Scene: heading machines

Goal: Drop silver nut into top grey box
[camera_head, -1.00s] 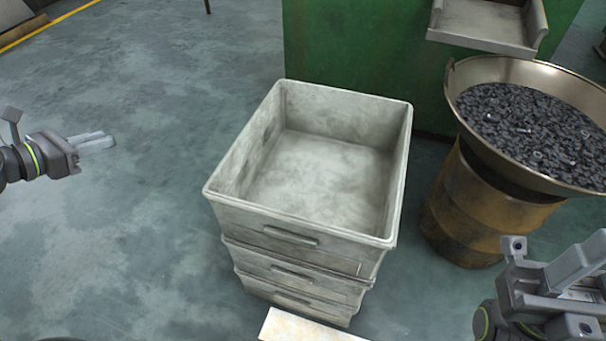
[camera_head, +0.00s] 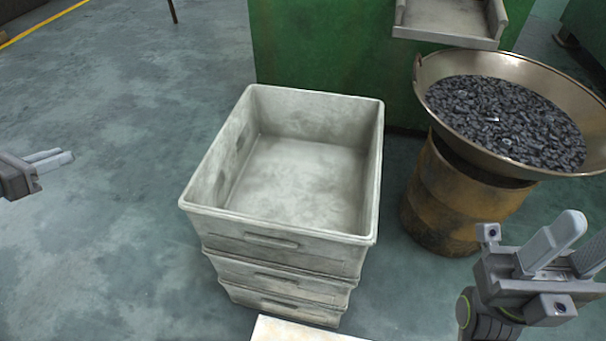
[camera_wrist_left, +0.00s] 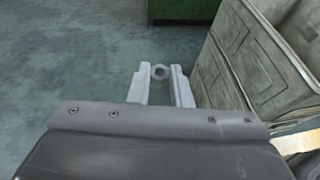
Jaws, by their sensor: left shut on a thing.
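The silver nut (camera_wrist_left: 160,72) shows in the left wrist view, held between the fingertips of my left gripper (camera_wrist_left: 160,75). In the head view my left gripper (camera_head: 66,160) is at the left edge, apart from the boxes and to their left. The nut cannot be made out there. The top grey box (camera_head: 225,228) is open at the top and looks empty, on a stack of grey boxes in the middle. My right gripper (camera_head: 576,238) is at the lower right, its fingers apart with nothing seen between them.
A wide metal pan (camera_head: 455,135) full of dark parts stands on a rusty barrel (camera_head: 440,200) right of the stack. A green machine (camera_head: 320,60) with a grey chute (camera_head: 445,20) is behind. A pale board (camera_head: 290,330) lies in front. The floor at left is clear.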

